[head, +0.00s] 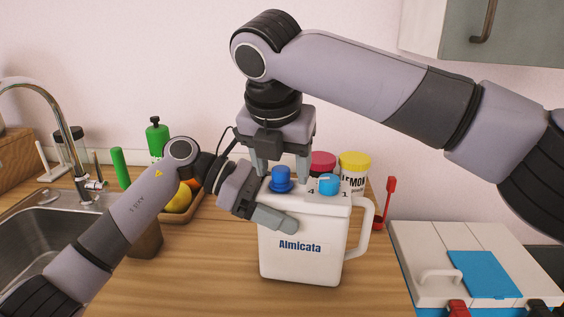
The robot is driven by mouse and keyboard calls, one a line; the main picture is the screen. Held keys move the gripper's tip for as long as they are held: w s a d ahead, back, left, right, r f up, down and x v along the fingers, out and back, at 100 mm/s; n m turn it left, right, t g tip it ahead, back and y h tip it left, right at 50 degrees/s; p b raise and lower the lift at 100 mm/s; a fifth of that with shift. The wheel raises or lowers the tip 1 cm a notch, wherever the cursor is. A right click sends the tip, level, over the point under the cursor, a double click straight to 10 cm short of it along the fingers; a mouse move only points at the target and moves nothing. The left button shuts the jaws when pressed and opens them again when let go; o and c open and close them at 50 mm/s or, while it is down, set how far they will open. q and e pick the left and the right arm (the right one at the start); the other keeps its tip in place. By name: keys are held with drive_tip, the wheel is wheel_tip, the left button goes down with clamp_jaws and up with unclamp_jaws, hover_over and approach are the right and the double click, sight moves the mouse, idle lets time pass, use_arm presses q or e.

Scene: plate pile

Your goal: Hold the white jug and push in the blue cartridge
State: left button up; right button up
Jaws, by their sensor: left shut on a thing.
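The white jug (302,262), labelled "Almicata", stands upright on the wooden counter with its handle to the right. The dark blue cartridge (281,180) stands up from the left part of its lid. A lighter blue knob (328,184) sits on the right part, between the numbers 4 and 1. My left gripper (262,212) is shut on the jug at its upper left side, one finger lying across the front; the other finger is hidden. My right gripper (282,165) points down, fingers apart, just above and around the cartridge's top. I cannot tell if it touches the cartridge.
Behind the jug stand a red-lidded jar (322,163) and a yellow-lidded lemon jar (354,169). A red utensil (386,205) is right of the handle. A fruit tray (184,214) and the sink (38,223) are left. A white and blue box (470,250) is at right.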

drive_tip(key=v, duration=1.2)
use_arm(q)
drive_tip(key=o, duration=1.3)
drive_tip(key=shift+a+r, duration=0.1)
